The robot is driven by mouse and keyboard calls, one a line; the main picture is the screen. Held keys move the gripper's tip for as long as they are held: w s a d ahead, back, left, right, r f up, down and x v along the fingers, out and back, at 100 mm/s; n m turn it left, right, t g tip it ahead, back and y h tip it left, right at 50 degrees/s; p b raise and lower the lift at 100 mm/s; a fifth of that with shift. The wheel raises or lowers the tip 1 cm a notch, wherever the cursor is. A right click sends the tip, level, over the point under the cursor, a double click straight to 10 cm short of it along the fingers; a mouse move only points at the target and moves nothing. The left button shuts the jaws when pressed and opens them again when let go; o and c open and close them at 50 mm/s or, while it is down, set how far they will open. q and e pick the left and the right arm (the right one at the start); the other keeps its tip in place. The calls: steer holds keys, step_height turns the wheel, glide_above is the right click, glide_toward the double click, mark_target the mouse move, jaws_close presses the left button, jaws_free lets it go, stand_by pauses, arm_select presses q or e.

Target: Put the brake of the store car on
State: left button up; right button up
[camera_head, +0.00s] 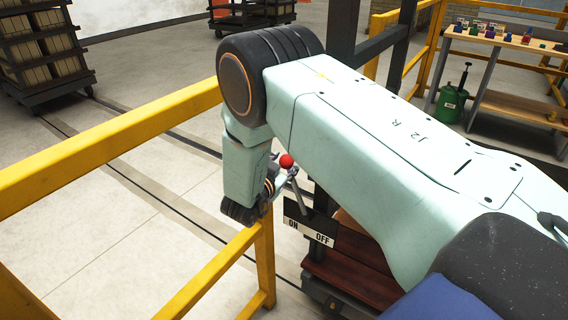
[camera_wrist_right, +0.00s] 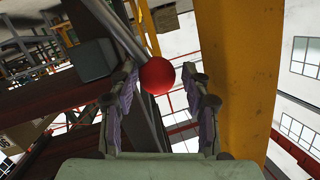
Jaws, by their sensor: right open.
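The brake lever (camera_head: 296,190) has a red ball knob (camera_head: 286,161) and stands by a plate (camera_head: 310,229) marked ON at left and OFF at right. In the head view the lever leans a little left toward its top. The store car (camera_head: 350,282) has a red-brown deck, largely hidden behind my right arm. My right gripper (camera_head: 272,183) is beside the knob, partly hidden by its own wrist. In the right wrist view the open fingers (camera_wrist_right: 162,108) stand on either side of the red knob (camera_wrist_right: 157,76), with gaps visible and no grip on it. My left gripper is out of view.
Yellow guard rails (camera_head: 110,140) run at left and below the gripper, with a post (camera_head: 265,262) close to it. A dark rack of bricks (camera_head: 45,55) stands back left. A green sprayer (camera_head: 451,104) and workbench (camera_head: 510,42) are at right. Floor at left is clear.

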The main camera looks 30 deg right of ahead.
steer(key=shift+o, duration=1)
steer(key=shift+s, duration=0.1)
steer(key=v, duration=0.7)
steer(key=shift+a, duration=0.2)
steer(key=shift+s+r, duration=0.1)
